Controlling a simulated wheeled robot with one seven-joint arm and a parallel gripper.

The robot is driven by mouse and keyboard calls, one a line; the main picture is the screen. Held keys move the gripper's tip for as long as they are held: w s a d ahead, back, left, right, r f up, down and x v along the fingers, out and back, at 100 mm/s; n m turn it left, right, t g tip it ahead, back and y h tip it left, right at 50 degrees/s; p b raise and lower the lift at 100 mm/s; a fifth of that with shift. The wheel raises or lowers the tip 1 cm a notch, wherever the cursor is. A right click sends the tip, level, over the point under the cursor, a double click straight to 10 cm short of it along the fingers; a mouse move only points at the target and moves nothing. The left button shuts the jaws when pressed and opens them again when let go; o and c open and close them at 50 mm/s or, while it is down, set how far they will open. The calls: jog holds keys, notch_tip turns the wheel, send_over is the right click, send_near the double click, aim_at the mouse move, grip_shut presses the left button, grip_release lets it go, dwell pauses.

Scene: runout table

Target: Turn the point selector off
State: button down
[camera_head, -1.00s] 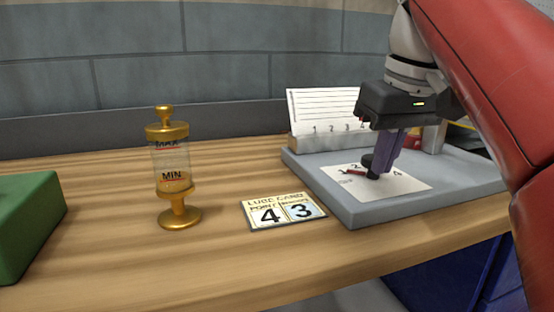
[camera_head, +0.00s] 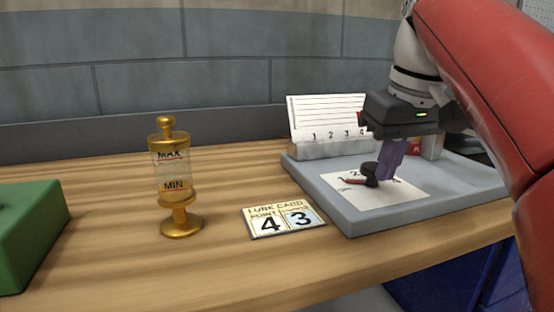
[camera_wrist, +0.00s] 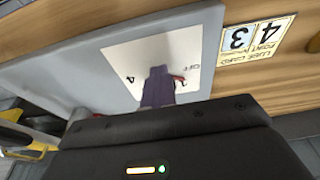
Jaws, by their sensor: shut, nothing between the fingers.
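The point selector (camera_head: 370,174) is a black knob with a red pointer on a white dial sheet (camera_head: 408,197). In the head view the red pointer aims to the left. My gripper (camera_head: 385,176) is shut, with its purple fingers down at the right side of the knob; whether they touch it I cannot tell. In the wrist view the fingers (camera_wrist: 158,88) cover most of the knob, and a bit of red pointer (camera_wrist: 179,79) shows beside them near the "OFF" mark. A "4" mark shows on the other side of the sheet.
The dial sheet lies on a grey base plate (camera_head: 350,218). A numbered card holder (camera_head: 326,148) stands at its back. A lube card (camera_head: 284,220) reading 4 and 3, a brass oiler (camera_head: 172,190) and a green block (camera_head: 30,235) are to the left on the wooden table.

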jog(key=shift+w+d+p, duration=0.2)
jog(key=shift+d+p, duration=0.25)
jog(key=shift+p, duration=0.05)
jog(key=shift+s+d, duration=0.1)
jog(key=shift+s, duration=0.05)
jog(key=shift+s+d, duration=0.1)
jog(key=shift+s, duration=0.1)
jog(key=shift+w+p+v, duration=0.2)
jog(key=shift+v, duration=0.75)
jog(key=shift+w+p+v, duration=0.15)
jog(key=shift+w+v, duration=0.1)
jog(key=shift+v, duration=0.7)
jog(key=shift+w+p+v, duration=0.2)
jog(key=shift+v, duration=0.75)
jog(key=shift+r, duration=0.2)
